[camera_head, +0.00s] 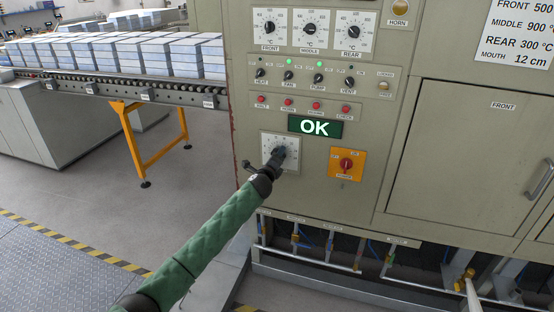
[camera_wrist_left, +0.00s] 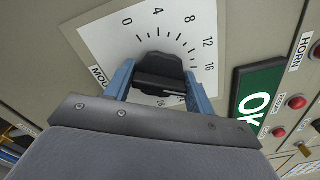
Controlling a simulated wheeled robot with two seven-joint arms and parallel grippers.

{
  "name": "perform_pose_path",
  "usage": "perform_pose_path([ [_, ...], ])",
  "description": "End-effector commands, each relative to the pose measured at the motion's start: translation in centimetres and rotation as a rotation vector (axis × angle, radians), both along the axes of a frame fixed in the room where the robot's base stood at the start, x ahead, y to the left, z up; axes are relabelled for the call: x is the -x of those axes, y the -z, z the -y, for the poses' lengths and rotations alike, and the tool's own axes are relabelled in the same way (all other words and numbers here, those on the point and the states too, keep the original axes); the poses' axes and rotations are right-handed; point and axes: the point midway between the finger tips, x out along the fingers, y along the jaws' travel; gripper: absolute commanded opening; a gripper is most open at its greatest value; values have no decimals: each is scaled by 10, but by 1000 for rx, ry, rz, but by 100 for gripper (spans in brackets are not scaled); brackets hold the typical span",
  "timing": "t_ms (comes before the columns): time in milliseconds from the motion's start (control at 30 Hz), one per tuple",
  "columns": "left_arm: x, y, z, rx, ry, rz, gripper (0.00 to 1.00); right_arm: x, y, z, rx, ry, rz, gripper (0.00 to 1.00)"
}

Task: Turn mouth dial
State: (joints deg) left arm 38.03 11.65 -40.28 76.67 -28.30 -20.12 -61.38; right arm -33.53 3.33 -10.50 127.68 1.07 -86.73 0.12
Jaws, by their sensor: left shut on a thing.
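The mouth dial plate (camera_head: 292,141) is a white square scale on the beige furnace panel, below the red buttons. In the left wrist view its plate (camera_wrist_left: 110,38) shows marks from 0 through 4, 8, 12 and 16. The black knob (camera_wrist_left: 158,68) stands at its centre, between the blue fingers of my left gripper (camera_wrist_left: 161,84). My left gripper (camera_head: 277,155) is shut on the knob, and my green arm reaches up to it from below. The knob's pointer is not clear. My right gripper is not in view.
A green "OK" display (camera_head: 315,126) is just above right of the dial. An orange plate with a red switch (camera_head: 346,163) is to the right. A posted sign (camera_head: 520,35) reads mouth 12 cm. A conveyor with stacked blocks (camera_head: 130,55) is at left.

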Motion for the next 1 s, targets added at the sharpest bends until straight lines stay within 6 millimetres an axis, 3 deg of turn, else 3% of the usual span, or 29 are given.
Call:
perform_pose_path([
  [600,0,1,-1,530,-2,-173,32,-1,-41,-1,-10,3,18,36],
  [1000,-1,1,-2,715,-2,-232,32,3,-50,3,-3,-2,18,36],
])
